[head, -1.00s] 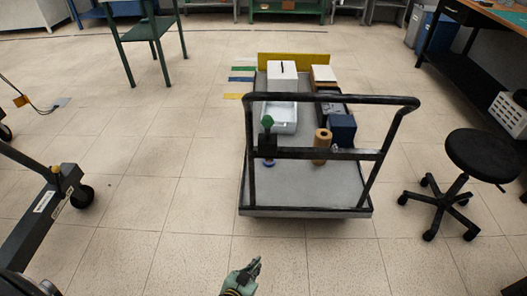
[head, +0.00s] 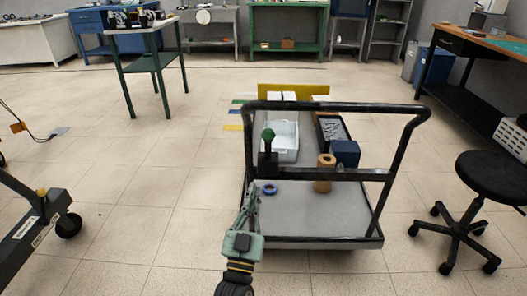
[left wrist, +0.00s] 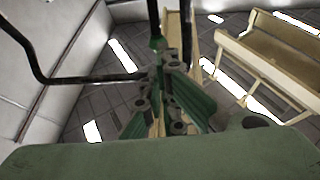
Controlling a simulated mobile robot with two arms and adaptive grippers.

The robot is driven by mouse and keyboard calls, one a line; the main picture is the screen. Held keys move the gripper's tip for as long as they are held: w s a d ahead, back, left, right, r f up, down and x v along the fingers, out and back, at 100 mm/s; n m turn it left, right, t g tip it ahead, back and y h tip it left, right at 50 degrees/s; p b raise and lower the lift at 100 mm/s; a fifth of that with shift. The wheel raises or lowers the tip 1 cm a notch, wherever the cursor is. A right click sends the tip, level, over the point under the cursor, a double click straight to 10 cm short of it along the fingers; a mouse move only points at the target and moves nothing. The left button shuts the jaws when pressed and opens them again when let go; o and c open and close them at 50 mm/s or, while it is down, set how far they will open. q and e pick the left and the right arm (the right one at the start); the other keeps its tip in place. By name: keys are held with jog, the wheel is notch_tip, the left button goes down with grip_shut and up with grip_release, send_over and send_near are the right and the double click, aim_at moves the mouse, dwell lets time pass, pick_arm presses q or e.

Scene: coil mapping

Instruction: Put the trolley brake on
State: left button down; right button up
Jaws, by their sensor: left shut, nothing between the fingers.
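The trolley (head: 310,215) stands ahead with a grey deck and a black tubular push handle (head: 340,104) on its near side. A lever with a green knob (head: 268,135) rises from a dark block on the handle's crossbar, near the left post. My left gripper (head: 252,188) points up and forward, shut and empty. In the picture its tips lie below the knob, by the lower left post; contact with the post cannot be told. In the left wrist view the left gripper's fingers (left wrist: 160,115) show with dark handle bars (left wrist: 60,76) beyond them. My right gripper is not in view.
The trolley carries a white tray (head: 284,150), a tan roll (head: 324,178), a blue box (head: 346,153) and a blue ring (head: 270,189). A black stool (head: 480,180) stands right. A wheeled dark frame (head: 40,222) stands left. Floor between is clear.

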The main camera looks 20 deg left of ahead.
aim_at(265, 141)
pick_arm(q)
jog(key=b+x, duration=0.1)
jog(key=x, duration=1.1)
jog(key=shift+w+r, duration=0.15)
jog(key=shift+w, duration=0.15)
jog(key=shift+w+a+r, duration=0.1)
jog(key=shift+w+r, duration=0.05)
jog(key=shift+w, duration=0.15)
jog(key=shift+w+r, duration=0.15)
jog(key=shift+w, duration=0.1)
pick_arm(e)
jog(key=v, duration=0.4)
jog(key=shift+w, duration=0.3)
